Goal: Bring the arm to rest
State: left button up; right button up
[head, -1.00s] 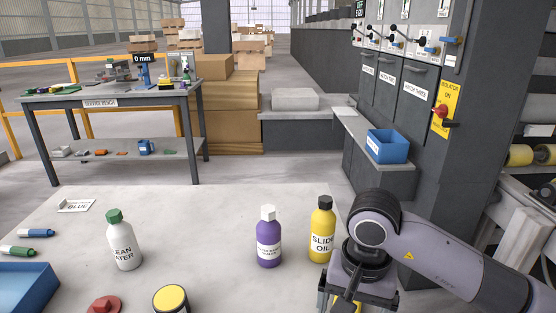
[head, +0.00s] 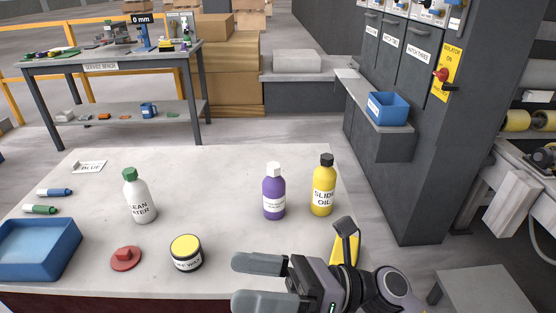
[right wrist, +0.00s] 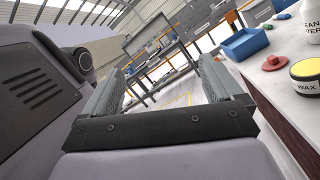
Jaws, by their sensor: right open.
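My right gripper (head: 262,282) is in the lower middle of the head view, at the near edge of the stone slab (head: 225,170). Its two fingers point left, apart, with nothing between them. In the right wrist view its fingers (right wrist: 158,92) also stand apart and empty, with the slab's edge to the right. My left gripper is in neither view.
On the slab stand a white bottle (head: 139,197), a purple bottle (head: 274,193), a yellow slide oil bottle (head: 323,186), a wax tin (head: 187,254), a red lidlike piece (head: 126,258) and a blue tray (head: 38,249). The slab's centre is clear.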

jog(key=w+d+f+m+t+h+p, duration=0.15)
jog(key=d+f+m+t+h, duration=0.3)
jog(key=m, duration=0.65)
jog(key=w+d+f+m+t+h+b, duration=0.1)
jog(key=w+d+f+m+t+h, duration=0.25)
jog(key=m+t, duration=0.6)
jog(key=w+d+f+m+t+h+p, duration=0.15)
jog(key=d+m+t+h, duration=0.35)
jog(key=m, duration=0.8)
jog(key=s+d+f+m+g+h, duration=0.3)
jog(key=s+d+f+m, duration=0.2)
jog(key=f, duration=0.4)
jog(key=s+d+f+m+g+h, duration=0.2)
jog(key=s+d+f+m+g, duration=0.2)
jog(key=f+m, duration=0.4)
jog(key=shift+s+d+f+g+h, duration=0.35)
jog(key=shift+s+d+f, duration=0.3)
jog(key=shift+s, duration=0.4)
